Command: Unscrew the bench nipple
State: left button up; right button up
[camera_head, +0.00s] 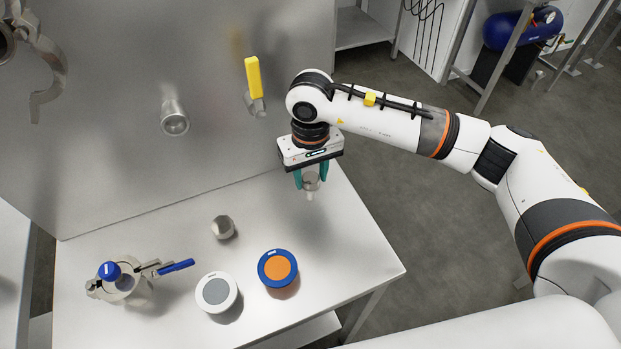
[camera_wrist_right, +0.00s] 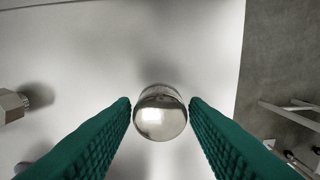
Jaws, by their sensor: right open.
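My right gripper (camera_head: 311,184) is open above the right part of the bench, its green fingers pointing down. In the right wrist view its fingertips (camera_wrist_right: 160,112) stand either side of a shiny, rounded metal piece (camera_wrist_right: 160,115), with small gaps visible on both sides. In the head view this metal piece (camera_head: 311,183) shows between the fingers, partly hidden by them. It looks like the bench nipple, but its threads and lower end cannot be made out. My left gripper is not in view.
A hexagonal metal fitting (camera_head: 222,227) stands on the bench (camera_head: 340,255). Nearby are a white-and-grey round piece (camera_head: 216,292), a blue-and-orange one (camera_head: 278,268) and a blue-handled clamp assembly (camera_head: 122,282). A pipe stub (camera_head: 174,118) and yellow-handled valve (camera_head: 253,80) project from the steel wall behind.

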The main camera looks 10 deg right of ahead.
jog(key=m, duration=0.1)
jog(key=m+b, duration=0.1)
jog(key=shift+f+m, duration=0.2)
jog(key=shift+m, duration=0.1)
jog(key=shift+r+m+b, duration=0.15)
jog(key=shift+m+b, duration=0.2)
jog(key=shift+m, duration=0.75)
jog(key=shift+m+b, duration=0.45)
jog(key=shift+m, duration=0.55)
jog(key=m, duration=0.2)
jog(key=shift+m+b, duration=0.3)
jog(key=shift+m, duration=0.1)
jog(key=m+b, duration=0.1)
jog(key=m, duration=0.2)
jog(key=shift+m, duration=1.1)
